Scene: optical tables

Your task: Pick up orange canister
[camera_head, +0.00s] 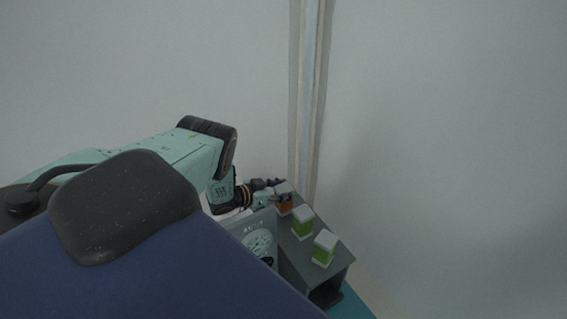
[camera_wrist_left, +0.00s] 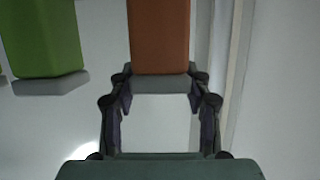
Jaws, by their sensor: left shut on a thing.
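The orange canister (camera_head: 284,203) has a pale cap and stands at the far left end of a row on a dark grey box top. My left gripper (camera_head: 277,190) reaches it from the left and is shut on it. In the left wrist view the orange canister (camera_wrist_left: 160,38) fills the top middle, and the gripper's fingertips (camera_wrist_left: 160,82) sit on both sides of its grey end. Whether it is lifted off the surface cannot be told. My right gripper is not in view.
Two green canisters (camera_head: 302,222) (camera_head: 324,247) with pale caps stand on the grey box top (camera_head: 341,262), nearer the camera. One green canister (camera_wrist_left: 42,40) shows at the left in the left wrist view. A pale wall with vertical pipes (camera_head: 308,100) rises behind.

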